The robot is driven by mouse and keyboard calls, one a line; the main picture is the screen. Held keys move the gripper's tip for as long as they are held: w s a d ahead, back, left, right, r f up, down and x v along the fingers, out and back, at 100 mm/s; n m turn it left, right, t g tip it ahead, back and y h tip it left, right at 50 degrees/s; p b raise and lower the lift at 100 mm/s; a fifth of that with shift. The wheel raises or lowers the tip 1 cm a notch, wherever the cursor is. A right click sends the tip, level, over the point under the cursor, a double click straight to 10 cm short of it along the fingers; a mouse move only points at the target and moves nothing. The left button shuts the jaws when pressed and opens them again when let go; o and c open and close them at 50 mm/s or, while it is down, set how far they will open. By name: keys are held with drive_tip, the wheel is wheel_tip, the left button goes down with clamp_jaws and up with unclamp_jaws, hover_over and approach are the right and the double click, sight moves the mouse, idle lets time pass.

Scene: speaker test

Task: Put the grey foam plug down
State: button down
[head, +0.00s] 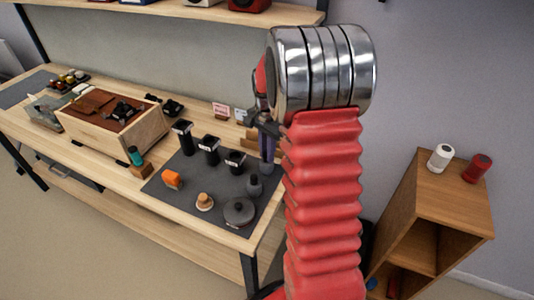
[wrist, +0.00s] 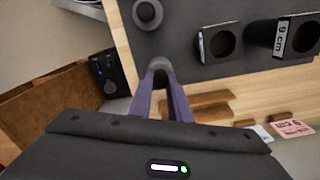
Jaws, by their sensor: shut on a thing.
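My gripper (wrist: 160,78) points down with its two purple fingers closed on a small dark grey round piece, which looks like the grey foam plug (wrist: 160,66). In the head view my gripper (head: 266,160) is over the right end of the bench, near the mat's back right edge, and the plug is hard to make out there. In the wrist view the plug shows against the edge of the dark mat (wrist: 185,18). I cannot tell whether it touches the surface. A grey knobbed piece (head: 254,186) stands close by on the mat; a round grey top (wrist: 147,13) shows above the plug.
Several black tubes (head: 208,150) with labels stand on the mat. Wooden strips (wrist: 205,103) lie beside the fingers. A wooden cabinet (head: 455,205) stands right of the bench.

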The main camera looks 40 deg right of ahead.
drive_tip(key=shift+f, duration=0.4)
drive_tip(key=c, duration=1.7)
unclamp_jaws()
drive_tip(key=shift+f, duration=0.1)
drive_tip(key=shift+o, duration=0.2)
wheel_tip(320, 180, up, 12)
